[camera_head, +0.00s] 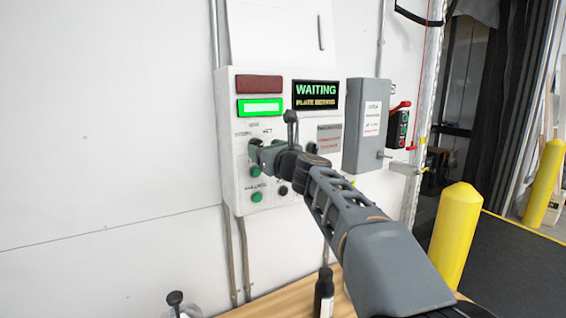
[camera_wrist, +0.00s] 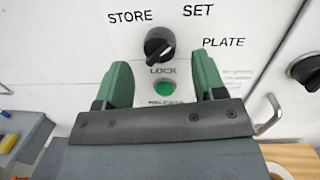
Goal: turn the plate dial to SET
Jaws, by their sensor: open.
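The black plate dial (camera_wrist: 160,43) is on the white panel in the wrist view, with STORE at its upper left, SET at its upper right and PLATE to its right. Which label its pointer faces is not clear to me. My gripper (camera_wrist: 163,72) is open, its two green fingers apart on either side below the dial, with nothing between them that they hold.
A green button (camera_wrist: 167,89) under LOCK shows between my fingers. Another black knob (camera_wrist: 306,72) is at the right. The control panel (camera_head: 232,190) has a display (camera_head: 315,95) reading WAITING. A grey box (camera_head: 367,115) juts out to the right. A yellow bollard (camera_head: 458,235) stands farther right.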

